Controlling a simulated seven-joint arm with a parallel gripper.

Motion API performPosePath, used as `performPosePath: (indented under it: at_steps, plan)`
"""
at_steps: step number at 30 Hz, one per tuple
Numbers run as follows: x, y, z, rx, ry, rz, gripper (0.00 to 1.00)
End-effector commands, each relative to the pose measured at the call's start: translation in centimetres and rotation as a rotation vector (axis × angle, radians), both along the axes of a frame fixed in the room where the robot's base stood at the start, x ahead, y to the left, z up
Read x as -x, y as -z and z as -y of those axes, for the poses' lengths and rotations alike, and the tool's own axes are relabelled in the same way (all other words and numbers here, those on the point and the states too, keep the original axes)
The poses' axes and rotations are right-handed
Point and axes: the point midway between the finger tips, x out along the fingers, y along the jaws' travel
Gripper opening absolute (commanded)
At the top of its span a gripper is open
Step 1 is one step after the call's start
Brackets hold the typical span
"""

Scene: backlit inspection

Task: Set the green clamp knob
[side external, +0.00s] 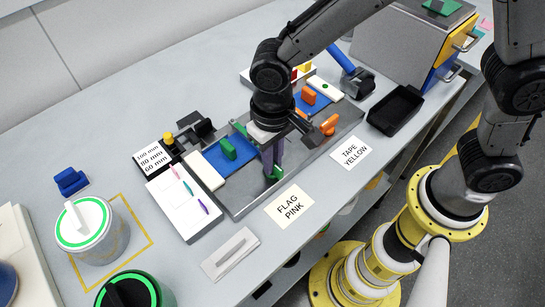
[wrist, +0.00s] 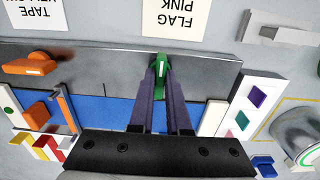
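The green clamp knob (wrist: 161,65) sits on the near grey rail of the fixture tray (wrist: 210,62). In the side view, a green part of it (side external: 277,173) shows at the fingertips. My gripper (wrist: 161,75) points down at it, with its two dark purple fingers reaching the knob. The knob shows between and just beyond the fingertips; I cannot tell whether they press on it. The fingers (side external: 273,165) hide part of it in the side view. A green upright block (side external: 228,148) stands by the blue plate (side external: 215,160).
An orange knob (wrist: 30,67) sits farther along the same rail, with an orange block (side external: 308,95) behind it. Label cards reading FLAG PINK (side external: 289,207) and TAPE YELLOW (side external: 351,153) lie in front of the tray. A black bin (side external: 397,108) stands to the right.

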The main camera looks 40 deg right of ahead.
Motion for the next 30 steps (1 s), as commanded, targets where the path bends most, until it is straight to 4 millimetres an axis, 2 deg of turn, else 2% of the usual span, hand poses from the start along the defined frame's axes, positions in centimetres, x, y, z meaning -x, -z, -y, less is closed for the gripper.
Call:
performPosePath:
  at_steps: [17, 23, 30]
  plan:
    - [-0.05, -0.06, -0.01, 0.0, 0.046, 0.001, 0.0]
    - [-0.08, -0.08, -0.01, -0.001, 0.162, 0.002, 0.0]
    - [-0.11, -0.09, -0.01, -0.002, 0.375, 0.003, 0.0]
